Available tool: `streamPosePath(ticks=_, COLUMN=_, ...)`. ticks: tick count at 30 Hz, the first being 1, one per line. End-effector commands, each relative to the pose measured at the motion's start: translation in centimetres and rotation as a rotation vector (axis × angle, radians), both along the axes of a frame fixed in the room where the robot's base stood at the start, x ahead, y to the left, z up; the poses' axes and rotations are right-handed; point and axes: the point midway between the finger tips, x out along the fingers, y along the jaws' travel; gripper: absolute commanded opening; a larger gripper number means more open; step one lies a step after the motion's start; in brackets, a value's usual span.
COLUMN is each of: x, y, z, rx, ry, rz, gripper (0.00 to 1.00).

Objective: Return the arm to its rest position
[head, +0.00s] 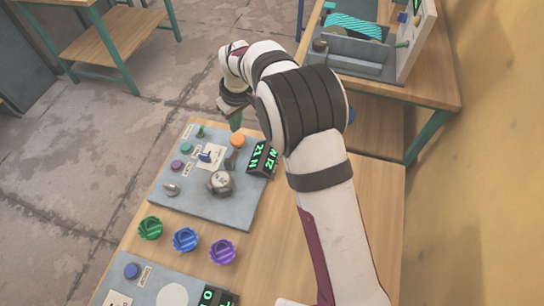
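My white and black arm reaches from the lower right over the wooden table. My gripper (236,118) hangs above the far edge of a grey panel (205,205), near an orange knob (238,140). A dark greenish tip shows at its lower end. I cannot tell whether its fingers are open or shut, or whether it holds anything. My arm hides part of the table behind it.
Another panel (125,280) lies at lower left. A machine (350,50) stands behind.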

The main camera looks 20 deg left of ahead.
Motion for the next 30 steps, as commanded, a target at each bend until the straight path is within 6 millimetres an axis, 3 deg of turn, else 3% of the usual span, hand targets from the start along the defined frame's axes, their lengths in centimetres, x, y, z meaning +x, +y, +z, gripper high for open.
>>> streamPosePath(ticks=8, x=0.0, y=-0.5, z=0.4, rx=0.001, ry=0.004, rz=-0.018, gripper=0.00)
streamPosePath(ticks=10, x=-0.2, y=-2.8, z=2.4, rx=0.003, ry=0.018, rz=-0.094, gripper=0.00)
streamPosePath(ticks=12, x=-1.2, y=-7.3, z=5.8, rx=0.007, ry=0.051, rz=-0.250, gripper=0.00)
streamPosePath(ticks=14, x=-3.5, y=-12.4, z=8.9, rx=0.012, ry=0.092, rz=-0.432, gripper=0.00)
streamPosePath(ticks=15, x=-5.7, y=-15.7, z=10.7, rx=0.015, ry=0.122, rz=-0.563, gripper=0.00)
streamPosePath(ticks=17, x=-9.8, y=-20.3, z=12.8, rx=0.022, ry=0.168, rz=-0.763, gripper=0.00)
streamPosePath(ticks=18, x=-12.8, y=-22.9, z=13.6, rx=0.027, ry=0.198, rz=-0.894, gripper=0.00)
streamPosePath(ticks=21, x=-20.2, y=-27.1, z=13.9, rx=0.038, ry=0.268, rz=-1.185, gripper=0.00)
streamPosePath(ticks=25, x=-26.5, y=-29.0, z=12.7, rx=0.047, ry=0.328, rz=-1.424, gripper=0.00)
streamPosePath(ticks=27, x=-28.0, y=-29.3, z=12.2, rx=0.048, ry=0.344, rz=-1.485, gripper=0.00)
streamPosePath(ticks=30, x=-28.7, y=-29.4, z=12.0, rx=0.048, ry=0.353, rz=-1.511, gripper=0.00)
